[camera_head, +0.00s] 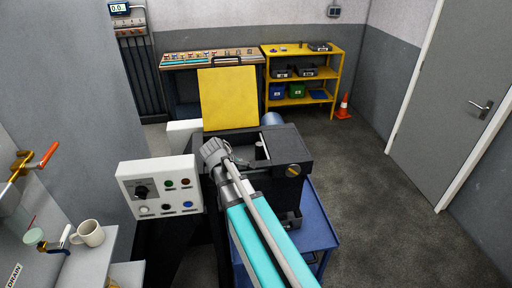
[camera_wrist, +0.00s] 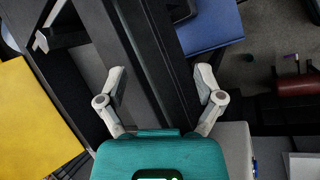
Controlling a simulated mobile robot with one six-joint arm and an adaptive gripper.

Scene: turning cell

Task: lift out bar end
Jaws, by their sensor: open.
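I cannot clearly make out the bar end. A small pale piece (camera_head: 261,150) shows in the opening of the black lathe (camera_head: 288,146) in the head view, and I cannot tell whether it is the bar end. In the wrist view, my gripper (camera_wrist: 161,78) is open and empty, its two fingers spread over the lathe's dark rails (camera_wrist: 150,60). A pale edged part (camera_wrist: 41,40) shows at upper left there. In the head view my arm reaches over the lathe front and hides part of its inside.
The raised yellow cover (camera_head: 228,98) stands behind the lathe opening. A white control box (camera_head: 160,186) is at left, near a mug (camera_head: 90,232). A blue cart (camera_head: 318,238) stands below right. A workbench (camera_head: 183,62) and yellow shelf (camera_head: 300,75) are behind. Floor at right is clear.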

